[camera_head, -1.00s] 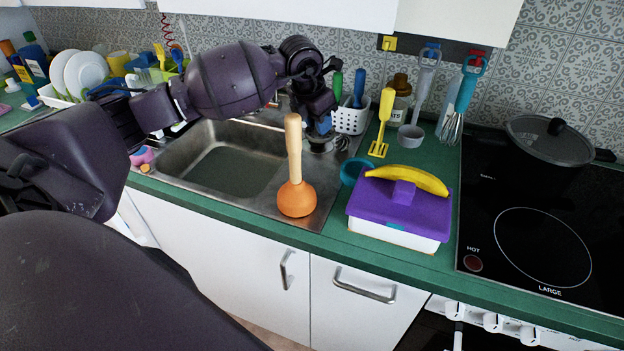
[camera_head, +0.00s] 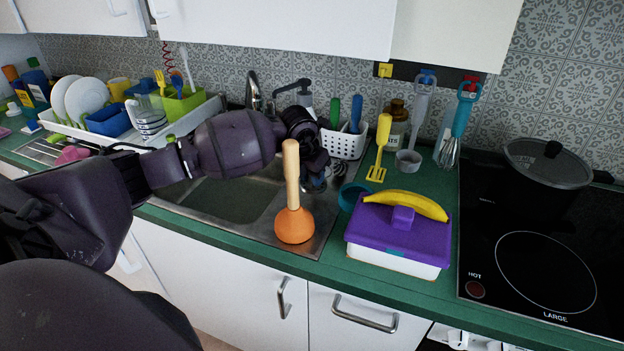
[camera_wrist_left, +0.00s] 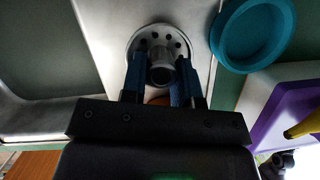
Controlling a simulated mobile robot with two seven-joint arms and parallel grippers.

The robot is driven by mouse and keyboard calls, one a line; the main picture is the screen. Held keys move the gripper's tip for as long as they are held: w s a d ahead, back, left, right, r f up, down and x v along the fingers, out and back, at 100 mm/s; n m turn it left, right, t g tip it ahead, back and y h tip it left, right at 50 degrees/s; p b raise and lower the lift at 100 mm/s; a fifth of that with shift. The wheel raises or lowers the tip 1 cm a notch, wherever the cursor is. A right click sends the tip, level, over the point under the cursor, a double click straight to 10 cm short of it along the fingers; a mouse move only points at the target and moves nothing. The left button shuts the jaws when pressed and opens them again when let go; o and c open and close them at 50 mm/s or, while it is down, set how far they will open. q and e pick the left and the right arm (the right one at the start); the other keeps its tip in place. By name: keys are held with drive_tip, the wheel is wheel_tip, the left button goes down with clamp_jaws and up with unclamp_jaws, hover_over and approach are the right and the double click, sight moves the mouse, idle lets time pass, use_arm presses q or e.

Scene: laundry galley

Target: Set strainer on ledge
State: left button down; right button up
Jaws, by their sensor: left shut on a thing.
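The strainer (camera_wrist_left: 160,42) is a round grey metal disc with dark holes and a raised knob, seen from above in the left wrist view. My left gripper (camera_wrist_left: 160,75) has its blue fingers on either side of the knob and is shut on it. The disc is over the steel ledge (camera_wrist_left: 112,22) between the basin and the green counter; I cannot tell whether it touches. In the head view my left gripper (camera_head: 314,182) is low over the sink's right side, behind the plunger, and the strainer is mostly hidden. My right gripper is out of view.
An orange plunger (camera_head: 294,225) with a wooden handle stands upright just in front of the gripper. A teal bowl (camera_head: 352,196), a purple-lidded box (camera_head: 398,228) with a banana (camera_head: 405,205), and a white utensil basket (camera_head: 343,143) are close by. The basin (camera_head: 225,198) is left.

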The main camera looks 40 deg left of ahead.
use_arm(q)
drive_tip(key=shift+f, duration=0.75)
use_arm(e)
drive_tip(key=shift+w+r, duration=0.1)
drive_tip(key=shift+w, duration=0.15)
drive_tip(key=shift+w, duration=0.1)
use_arm(q)
drive_tip(key=shift+f, duration=0.15)
drive_tip(key=c, duration=0.9)
unclamp_jaws()
drive_tip(key=shift+o, duration=0.2)
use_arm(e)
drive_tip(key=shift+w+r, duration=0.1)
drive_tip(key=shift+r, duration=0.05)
